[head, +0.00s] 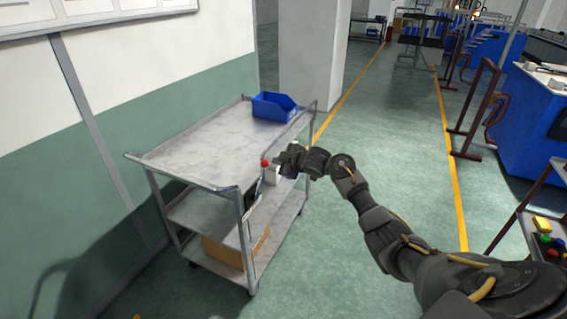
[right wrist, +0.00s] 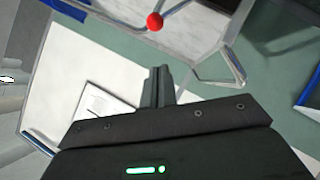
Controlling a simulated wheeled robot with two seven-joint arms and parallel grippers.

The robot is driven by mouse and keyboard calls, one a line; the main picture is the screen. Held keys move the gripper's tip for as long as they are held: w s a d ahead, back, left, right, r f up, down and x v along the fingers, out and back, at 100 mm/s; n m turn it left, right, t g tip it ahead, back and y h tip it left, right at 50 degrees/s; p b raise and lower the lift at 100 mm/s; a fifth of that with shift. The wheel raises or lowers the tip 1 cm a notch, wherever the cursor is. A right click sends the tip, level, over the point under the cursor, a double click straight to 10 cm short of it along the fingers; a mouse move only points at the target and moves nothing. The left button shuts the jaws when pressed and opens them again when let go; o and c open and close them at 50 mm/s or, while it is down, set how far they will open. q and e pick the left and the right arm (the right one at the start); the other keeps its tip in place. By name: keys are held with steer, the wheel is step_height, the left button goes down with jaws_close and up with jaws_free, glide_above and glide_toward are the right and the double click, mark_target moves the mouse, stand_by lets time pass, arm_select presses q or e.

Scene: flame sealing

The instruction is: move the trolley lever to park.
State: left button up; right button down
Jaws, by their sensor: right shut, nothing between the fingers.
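The grey metal trolley (head: 190,155) stands against the wall at centre left in the head view. Its lever ends in a red knob (head: 264,163) at the trolley's right side. The red knob also shows in the right wrist view (right wrist: 155,21), on a thin grey rod beyond the fingertips. My right gripper (head: 279,161) is beside the knob, just to its right in the head view. In the right wrist view its fingers (right wrist: 157,72) are shut together and empty, with a visible gap to the knob. Any park marking is too small to read. My left gripper is out of view.
A blue bin (head: 274,107) sits on the trolley's top at the far end. A cardboard box (head: 236,249) is on the bottom shelf. A white pillar (head: 314,55) stands behind the trolley.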

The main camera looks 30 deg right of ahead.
steer(key=v, duration=0.3)
stand_by(0.5)
